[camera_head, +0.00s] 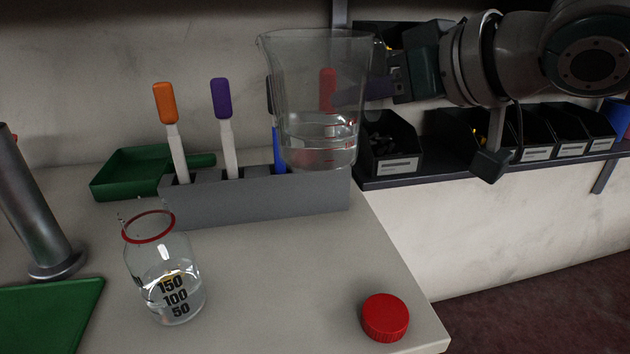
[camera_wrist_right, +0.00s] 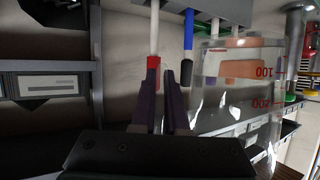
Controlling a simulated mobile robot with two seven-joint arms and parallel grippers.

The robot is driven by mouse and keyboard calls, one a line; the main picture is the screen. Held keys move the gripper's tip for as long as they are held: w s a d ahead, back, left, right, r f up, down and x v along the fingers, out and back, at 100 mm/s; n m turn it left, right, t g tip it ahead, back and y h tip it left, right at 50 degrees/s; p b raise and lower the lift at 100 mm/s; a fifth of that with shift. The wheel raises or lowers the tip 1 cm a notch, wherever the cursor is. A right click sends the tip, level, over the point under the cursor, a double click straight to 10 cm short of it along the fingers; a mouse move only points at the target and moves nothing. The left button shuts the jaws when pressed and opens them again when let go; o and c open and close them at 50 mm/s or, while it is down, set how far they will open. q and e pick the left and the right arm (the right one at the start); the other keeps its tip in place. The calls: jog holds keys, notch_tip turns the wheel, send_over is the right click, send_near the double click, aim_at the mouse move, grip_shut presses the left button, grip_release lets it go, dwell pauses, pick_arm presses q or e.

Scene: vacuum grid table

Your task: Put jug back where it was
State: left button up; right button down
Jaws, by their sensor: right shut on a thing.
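The clear jug (camera_head: 318,85) with some water in it hangs in the air at the top centre of the head view, close to upright. It overlaps the right end of the grey rack in the picture. My right gripper (camera_head: 385,88) comes in from the right and is shut on the jug at its handle side. In the right wrist view the fingers (camera_wrist_right: 168,98) are closed together beside the jug (camera_wrist_right: 245,85), which shows red volume marks. The handle itself is hard to make out. My left gripper is not in view.
A grey rack (camera_head: 240,202) holds several coloured-handled tools, some behind the jug. A glass bottle (camera_head: 168,275) with water stands in front, and a red cap (camera_head: 385,317) lies near the table's right edge. Black bins (camera_head: 392,145) line the shelf. The central front tabletop is clear.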

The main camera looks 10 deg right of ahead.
notch_tip(320, 180, down, 10)
jog(key=b, duration=0.3)
notch_tip(320, 180, down, 4)
jog(key=shift+f+b, duration=0.1)
jog(key=shift+b, duration=0.85)
jog(key=c, duration=1.4)
grip_release()
jog(key=shift+f, duration=0.15)
jog(key=o, duration=0.5)
